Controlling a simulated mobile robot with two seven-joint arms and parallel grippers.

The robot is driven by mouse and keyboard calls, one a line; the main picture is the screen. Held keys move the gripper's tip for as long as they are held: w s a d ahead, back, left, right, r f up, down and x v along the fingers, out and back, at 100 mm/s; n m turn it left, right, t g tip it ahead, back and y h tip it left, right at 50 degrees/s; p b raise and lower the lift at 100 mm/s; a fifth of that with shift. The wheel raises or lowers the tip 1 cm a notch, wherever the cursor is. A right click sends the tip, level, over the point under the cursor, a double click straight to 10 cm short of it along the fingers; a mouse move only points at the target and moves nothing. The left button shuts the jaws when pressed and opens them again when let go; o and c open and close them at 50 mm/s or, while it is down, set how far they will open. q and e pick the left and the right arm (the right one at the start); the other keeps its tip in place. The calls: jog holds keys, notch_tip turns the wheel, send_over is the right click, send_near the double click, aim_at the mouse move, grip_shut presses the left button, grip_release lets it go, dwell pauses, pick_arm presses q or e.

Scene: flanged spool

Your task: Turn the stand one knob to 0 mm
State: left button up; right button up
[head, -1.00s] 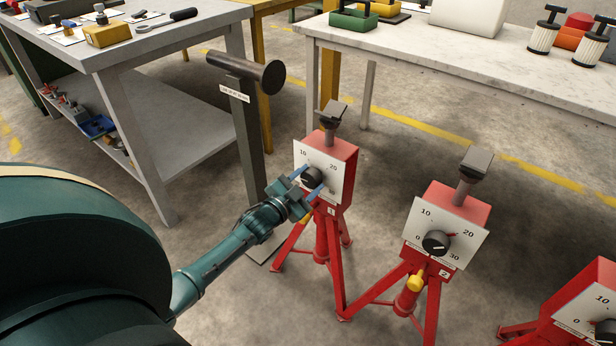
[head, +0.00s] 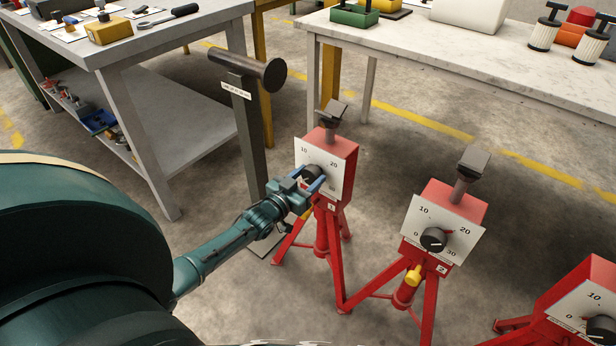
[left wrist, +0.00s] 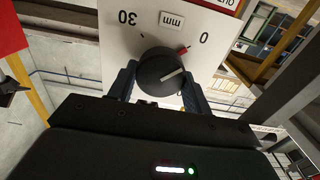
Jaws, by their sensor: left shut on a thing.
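Stand one is the red tripod stand (head: 345,165) labelled 1, left of the others, with a white dial plate (head: 302,150) and a dark round knob (head: 312,172). My left gripper (head: 307,184) reaches it from the lower left, shut on the knob. In the left wrist view the dial (left wrist: 125,45) is upside down; the knob (left wrist: 160,73) sits between the two blue fingers (left wrist: 160,88). Its white pointer line points right and slightly up in that picture, a little off the red mark (left wrist: 184,49) near the 0. The 30 is on the opposite side. My right gripper is not in view.
Stand two (head: 455,205) stands to the right, and a third red stand (head: 590,290) is cut off at the right edge. A grey post with a dark cylinder (head: 262,73) on top stands close behind my left gripper. Workbenches (head: 165,50) (head: 420,55) stand behind.

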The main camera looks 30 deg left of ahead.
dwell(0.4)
pick_arm(q)
jog(key=o, duration=1)
jog(key=shift+s, duration=0.1)
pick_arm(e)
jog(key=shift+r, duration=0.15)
pick_arm(q)
jog(key=shift+s, duration=0.35)
jog(key=s+p, duration=0.1)
jog(key=s, duration=0.3)
jog(key=s+p, duration=0.1)
jog(key=s, duration=0.3)
jog(key=s+a+p, duration=0.1)
jog(key=s, duration=0.3)
jog(key=shift+s, duration=0.1)
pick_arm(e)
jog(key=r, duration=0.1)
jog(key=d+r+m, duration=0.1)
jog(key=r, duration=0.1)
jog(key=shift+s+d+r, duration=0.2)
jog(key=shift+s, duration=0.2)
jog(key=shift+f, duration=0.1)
